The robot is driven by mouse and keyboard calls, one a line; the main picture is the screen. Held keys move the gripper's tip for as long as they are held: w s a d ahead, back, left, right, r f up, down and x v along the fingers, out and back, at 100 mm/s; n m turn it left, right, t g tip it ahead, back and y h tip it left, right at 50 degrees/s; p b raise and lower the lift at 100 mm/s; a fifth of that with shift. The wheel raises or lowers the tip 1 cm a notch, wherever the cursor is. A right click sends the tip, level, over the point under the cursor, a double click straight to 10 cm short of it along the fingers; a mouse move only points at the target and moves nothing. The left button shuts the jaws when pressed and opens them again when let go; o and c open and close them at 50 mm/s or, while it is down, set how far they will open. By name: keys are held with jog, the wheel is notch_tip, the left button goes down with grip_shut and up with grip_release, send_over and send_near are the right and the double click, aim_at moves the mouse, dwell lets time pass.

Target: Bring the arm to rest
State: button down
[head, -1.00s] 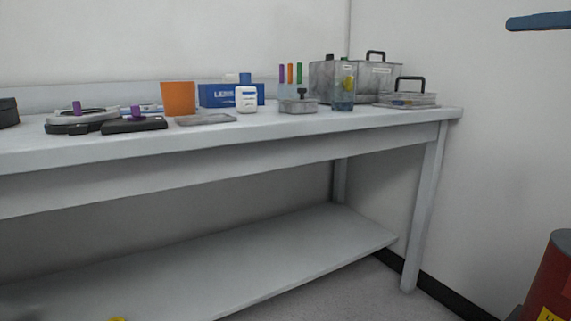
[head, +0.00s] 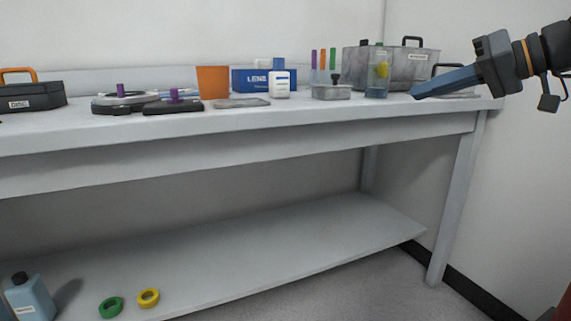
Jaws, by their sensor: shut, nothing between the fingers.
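My gripper (head: 416,93) reaches in from the right edge of the head view on my dark arm. Its blue-grey fingers are shut with nothing between them and point left and slightly down. In the picture the fingertips lie beside a clear container with a yellow item (head: 377,80) and in front of the grey metal case (head: 411,71). I cannot tell how far apart they are in depth. The fingers cover part of a low tray (head: 462,95) at the bench's right end.
The bench (head: 300,122) carries an orange cup (head: 213,82), a blue lens box (head: 243,79), a white bottle (head: 280,84), a black case (head: 30,95) and dark round devices. The lower shelf (head: 250,249) holds a bottle (head: 30,297) and green (head: 111,307) and yellow (head: 148,297) rings.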

jog(key=s+a+f+g+h, duration=0.1)
jog(key=s+a+f+g, duration=0.35)
jog(key=a+f, duration=0.5)
jog(key=s+a+f+g+h, duration=0.1)
jog(key=s+a+f+g, duration=0.35)
jog(key=a, duration=0.85)
jog(key=s+a+f+n+h, duration=0.2)
jog(key=s+a+f+h, duration=0.15)
jog(key=s+f, duration=0.55)
jog(key=s+a+f+n+h, duration=0.2)
jog(key=s+a+f, duration=0.2)
jog(key=s+f, duration=0.5)
jog(key=d+r+m+p, duration=0.2)
jog(key=d+r+p, duration=0.5)
jog(key=r+p, duration=0.3)
jog(key=s+d+r+m+h+p, duration=0.1)
jog(key=d+r+m+p, duration=0.1)
jog(key=d+r+p, duration=0.4)
jog(key=d+r+m+h+p, duration=0.1)
jog(key=d+r+p, duration=0.6)
jog(key=r+p, duration=0.7)
jog(key=shift+s+d+r+m+p, duration=0.4)
jog(key=shift+m+p, duration=0.5)
jog(key=shift+p, duration=3.2)
